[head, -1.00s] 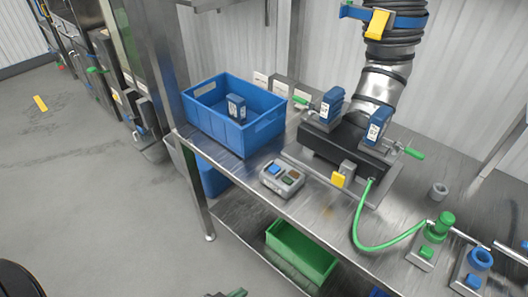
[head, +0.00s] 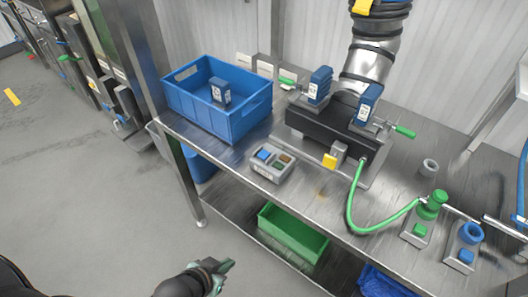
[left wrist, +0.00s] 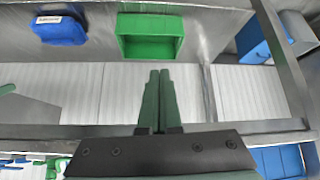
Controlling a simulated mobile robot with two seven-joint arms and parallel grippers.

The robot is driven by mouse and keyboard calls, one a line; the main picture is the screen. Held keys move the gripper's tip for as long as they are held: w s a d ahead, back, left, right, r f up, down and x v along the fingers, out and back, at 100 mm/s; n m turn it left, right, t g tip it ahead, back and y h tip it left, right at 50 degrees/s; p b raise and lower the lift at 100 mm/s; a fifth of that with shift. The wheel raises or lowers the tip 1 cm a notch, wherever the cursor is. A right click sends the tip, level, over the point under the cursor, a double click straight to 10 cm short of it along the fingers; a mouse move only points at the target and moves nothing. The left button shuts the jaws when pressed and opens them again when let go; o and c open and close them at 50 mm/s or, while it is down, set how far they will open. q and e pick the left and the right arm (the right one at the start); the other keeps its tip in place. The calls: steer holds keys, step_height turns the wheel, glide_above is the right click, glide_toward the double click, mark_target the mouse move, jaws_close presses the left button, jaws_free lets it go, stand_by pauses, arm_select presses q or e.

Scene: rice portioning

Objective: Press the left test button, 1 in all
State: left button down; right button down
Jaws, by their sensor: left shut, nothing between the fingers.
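My left gripper (head: 229,266) is low in the head view, in front of the bench and apart from it. It is shut and empty; its closed green fingers also show in the left wrist view (left wrist: 159,76). My right gripper is out of view.
The steel bench (head: 310,201) has a blue crate (head: 185,112) at the left. A black machine (head: 322,132) with a green hose (head: 352,205) stands behind the control box. A green bin (head: 291,235) is on the lower shelf. Open floor lies left of the bench.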

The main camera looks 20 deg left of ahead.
arm_select(q)
step_height(320, 180, up, 7)
steer(key=g, duration=0.2)
step_height(320, 180, up, 22)
steer(key=f+n+t+h, duration=0.1)
steer(key=n+t+h, duration=0.1)
steer(key=n+h, duration=0.2)
glide_above(261, 156)
steer(key=shift+r, duration=0.25)
step_height(261, 156, down, 6)
steer(key=b, duration=0.8)
steer(key=shift+f, duration=0.25)
steer(key=shift+f+b, duration=0.35)
steer(key=shift+f, duration=0.8)
